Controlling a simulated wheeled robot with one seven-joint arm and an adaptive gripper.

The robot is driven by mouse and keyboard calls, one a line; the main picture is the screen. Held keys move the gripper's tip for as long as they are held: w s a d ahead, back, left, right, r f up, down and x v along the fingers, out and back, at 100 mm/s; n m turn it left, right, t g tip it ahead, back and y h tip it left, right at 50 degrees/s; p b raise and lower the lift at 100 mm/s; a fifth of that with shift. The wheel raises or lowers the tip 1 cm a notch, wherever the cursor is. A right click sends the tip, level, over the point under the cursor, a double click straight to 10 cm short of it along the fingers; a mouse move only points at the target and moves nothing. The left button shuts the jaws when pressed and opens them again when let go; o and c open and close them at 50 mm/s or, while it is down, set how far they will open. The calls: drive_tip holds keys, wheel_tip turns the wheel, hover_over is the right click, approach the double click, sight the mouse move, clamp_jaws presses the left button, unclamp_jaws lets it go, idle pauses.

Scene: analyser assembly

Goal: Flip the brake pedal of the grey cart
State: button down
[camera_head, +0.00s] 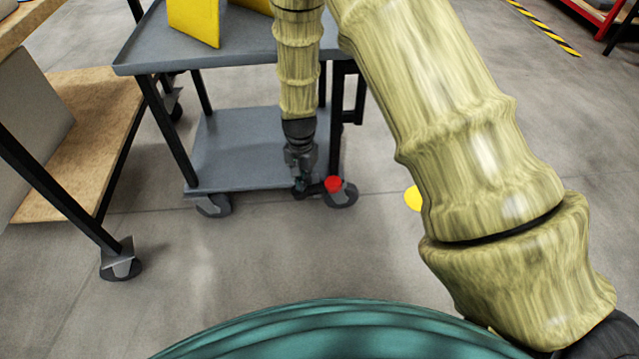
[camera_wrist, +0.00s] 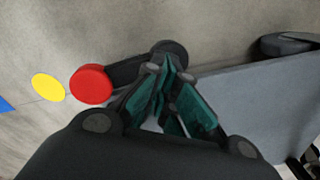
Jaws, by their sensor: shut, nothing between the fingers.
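The grey cart (camera_head: 215,160) stands in front of me with two shelves on black legs. Its front right caster (camera_head: 347,198) carries a dark brake pedal with a red round end (camera_head: 333,184). In the wrist view the red end (camera_wrist: 91,84) sits on a dark bar (camera_wrist: 135,68), left of the fingers. My gripper (camera_head: 301,188) points down at the cart's front right corner, just left of the red end. In the wrist view my gripper (camera_wrist: 172,75) is shut and empty, its fingertips close to the bar. I cannot tell whether they touch it.
A second cart with wooden shelves (camera_head: 75,115) stands at the left. A yellow disc (camera_head: 414,198) lies on the floor right of the caster. Yellow items (camera_head: 195,20) stand on the cart's top shelf. The floor in front is clear.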

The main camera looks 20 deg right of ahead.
wheel_tip(320, 180, up, 6)
drive_tip(key=p, duration=0.6)
idle(0.4)
drive_tip(key=shift+r, duration=0.1)
drive_tip(key=s+d+f+n, duration=0.2)
drive_tip(key=s+d+f, duration=0.1)
drive_tip(key=s+f, duration=0.65)
drive_tip(key=s+f+n, duration=0.2)
drive_tip(key=s+n, duration=0.1)
drive_tip(key=s, duration=1.1)
drive_tip(key=s+f+n, duration=0.2)
drive_tip(key=s+n, duration=0.2)
drive_tip(key=s, duration=1)
wheel_tip(320, 180, up, 38)
drive_tip(key=w+p, duration=0.1)
drive_tip(key=p, duration=3.6)
drive_tip(key=shift+d+f+p, duration=0.15)
drive_tip(key=shift+f+p, duration=0.05)
drive_tip(key=shift+p, duration=0.2)
drive_tip(key=shift+w, duration=0.15)
